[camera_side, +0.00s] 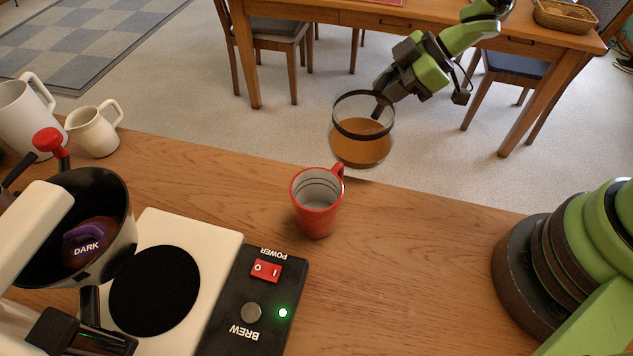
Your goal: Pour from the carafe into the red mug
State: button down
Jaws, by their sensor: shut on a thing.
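The carafe (361,146) is a round glass vessel with a dark band and brown liquid in it. It is held in the air near the table's far edge, above and to the right of the red mug, and looks about upright. My gripper (381,104) is shut on the carafe at its upper right side; the handle is mostly hidden by the fingers. The red mug (316,208) stands upright on the wooden table with its handle toward the upper right. Its pale inside shows dark rings and no brown liquid that I can see.
A coffee maker with a hot plate (155,290) and lit control panel (255,300) fills the lower left. The table (420,250) right of the red mug is clear.

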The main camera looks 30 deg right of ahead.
jog(key=a+r+h, duration=0.1)
jog(key=r, duration=0.2)
jog(key=s+a+r+n+t+h, duration=0.1)
jog(key=a+r, duration=0.1)
jog(key=r, duration=0.2)
jog(key=s+a+r+t+h, duration=0.1)
jog(key=r+h, duration=0.1)
jog(key=r, duration=0.1)
jog(key=shift+s+a+r+n, duration=0.15)
jog(key=shift+s+r+n, duration=0.1)
jog(key=shift+n, duration=0.15)
jog(key=shift+s+a+r+t+h, duration=0.3)
jog(key=shift+a+r+h, duration=0.15)
jog(key=shift+r, duration=0.2)
